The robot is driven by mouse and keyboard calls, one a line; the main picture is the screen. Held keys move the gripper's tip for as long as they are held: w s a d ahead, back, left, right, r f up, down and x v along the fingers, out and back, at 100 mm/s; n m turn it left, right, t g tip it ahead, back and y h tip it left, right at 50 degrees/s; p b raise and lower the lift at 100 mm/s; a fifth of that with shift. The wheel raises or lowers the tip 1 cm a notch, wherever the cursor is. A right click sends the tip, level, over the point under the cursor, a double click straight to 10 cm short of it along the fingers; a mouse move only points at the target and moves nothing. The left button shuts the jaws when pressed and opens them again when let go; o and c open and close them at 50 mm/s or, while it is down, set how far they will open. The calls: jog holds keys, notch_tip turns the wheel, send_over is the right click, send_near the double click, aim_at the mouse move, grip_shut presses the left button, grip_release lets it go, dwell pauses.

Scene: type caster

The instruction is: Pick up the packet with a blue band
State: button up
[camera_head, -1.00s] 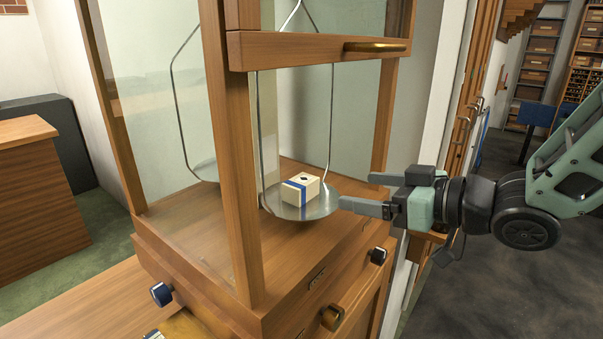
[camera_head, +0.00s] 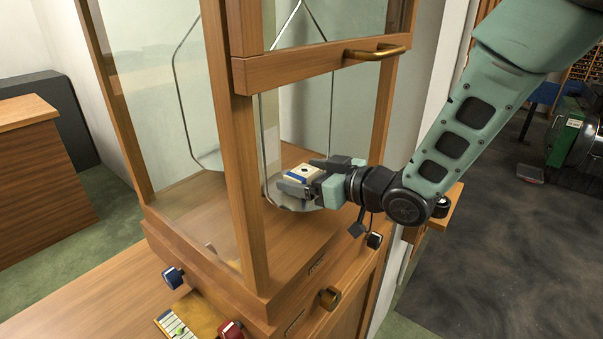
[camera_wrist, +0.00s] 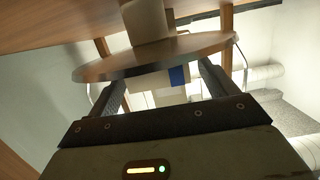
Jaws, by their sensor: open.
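The packet with a blue band (camera_head: 301,173) is a small cream block with a dark spot on top. It sits on the near round metal pan (camera_head: 283,204) inside the glazed case. My gripper (camera_head: 306,177) reaches in from the right, its jaws open with one finger on each side of the packet. The near finger covers part of its side, and I cannot tell if either finger touches it. In the wrist view the blue band (camera_wrist: 178,76) shows between the fingers, beside the right one, and the pan's edge (camera_wrist: 195,52) crosses above.
The case's wooden post (camera_head: 240,190) stands left of the pan. The raised sash with a brass handle (camera_head: 375,52) is above my gripper. Thin wire hangers hold the pan. A blue knob (camera_head: 173,277) and a red object (camera_head: 231,330) are at the front.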

jog(key=shift+w+a+f, duration=0.15)
jog(key=shift+w+a, duration=0.3)
jog(key=shift+a, duration=0.05)
jog(key=c, duration=1.2)
